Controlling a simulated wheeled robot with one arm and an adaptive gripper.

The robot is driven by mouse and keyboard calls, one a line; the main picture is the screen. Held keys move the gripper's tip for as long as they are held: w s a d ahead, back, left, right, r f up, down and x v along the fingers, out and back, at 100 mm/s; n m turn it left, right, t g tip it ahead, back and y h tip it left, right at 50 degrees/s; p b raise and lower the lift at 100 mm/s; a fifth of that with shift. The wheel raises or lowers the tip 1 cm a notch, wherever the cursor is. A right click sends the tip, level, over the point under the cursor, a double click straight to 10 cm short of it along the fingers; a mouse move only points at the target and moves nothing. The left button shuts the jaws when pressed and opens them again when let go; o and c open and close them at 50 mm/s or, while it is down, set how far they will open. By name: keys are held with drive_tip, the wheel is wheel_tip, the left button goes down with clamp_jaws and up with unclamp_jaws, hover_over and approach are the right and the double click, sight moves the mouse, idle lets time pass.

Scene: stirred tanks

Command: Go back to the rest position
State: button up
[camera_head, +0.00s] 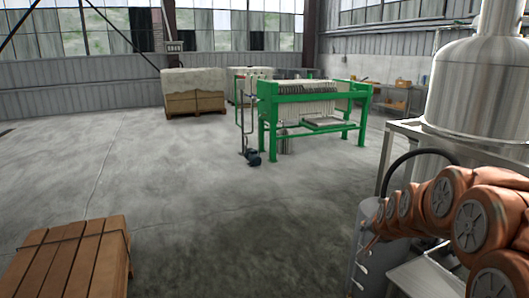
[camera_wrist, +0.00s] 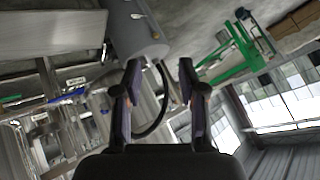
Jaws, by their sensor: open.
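My gripper (camera_wrist: 159,66) is open in the wrist view, its two dark fingers apart with nothing held between them. A grey cylinder (camera_wrist: 137,32) shows just beyond the left fingertip, and a dark hose (camera_wrist: 160,105) curves behind the fingers. I cannot tell whether the fingers touch either one. In the head view my orange arm reaches in from the right edge, bent in several joints. My gripper cannot be made out clearly there. A grey cylinder (camera_head: 372,270) stands low beside the arm, partly hidden by it.
A large steel tank (camera_head: 478,90) stands on a metal frame (camera_head: 388,160) close by the arm. A green-framed machine (camera_head: 268,115) stands further back, and wrapped pallets (camera_head: 193,100) behind it. The middle floor is clear.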

drive_tip(key=s+a+r+n+g+p, duration=0.3)
drive_tip(key=s+a, duration=0.1)
drive_tip(key=s, duration=1.1)
drive_tip(key=s+a+r+n+g+p, duration=0.3)
drive_tip(key=s+a+g+p, duration=0.1)
drive_tip(key=s, duration=1.1)
drive_tip(key=s+a+r+n+g+y+p, duration=0.1)
drive_tip(key=s+a+r+n+g+p, duration=0.1)
drive_tip(key=s, duration=1.3)
drive_tip(key=a+r+g+p, duration=0.1)
drive_tip(key=a, duration=0.1)
drive_tip(key=shift+a+n+g+p, duration=0.35)
drive_tip(key=shift+a+n+g, duration=0.05)
